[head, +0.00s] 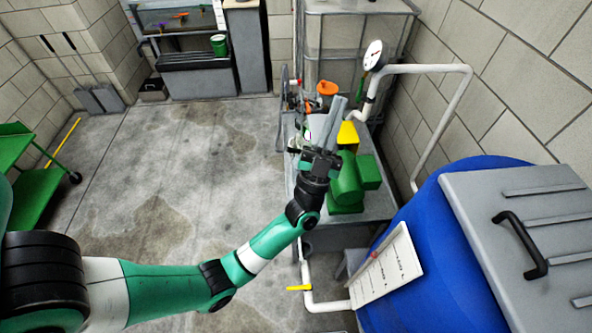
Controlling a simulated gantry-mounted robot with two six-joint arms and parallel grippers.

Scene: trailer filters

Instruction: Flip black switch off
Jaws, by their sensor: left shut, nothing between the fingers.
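My left gripper (334,112) is shut and empty, with its fingers pointing up and away over the bench with the pump equipment. It overlaps a white part and stands beside a green pump motor (346,187) and a yellow part (348,133). I cannot make out a black switch; it may be hidden behind the gripper or too small to tell. Whether the fingers touch anything is unclear. My right gripper is not in view.
An orange-topped part (327,88) stands just behind the gripper. A white pipe (428,69) with a gauge (373,54) runs along the right wall. Open floor (180,150) lies left.

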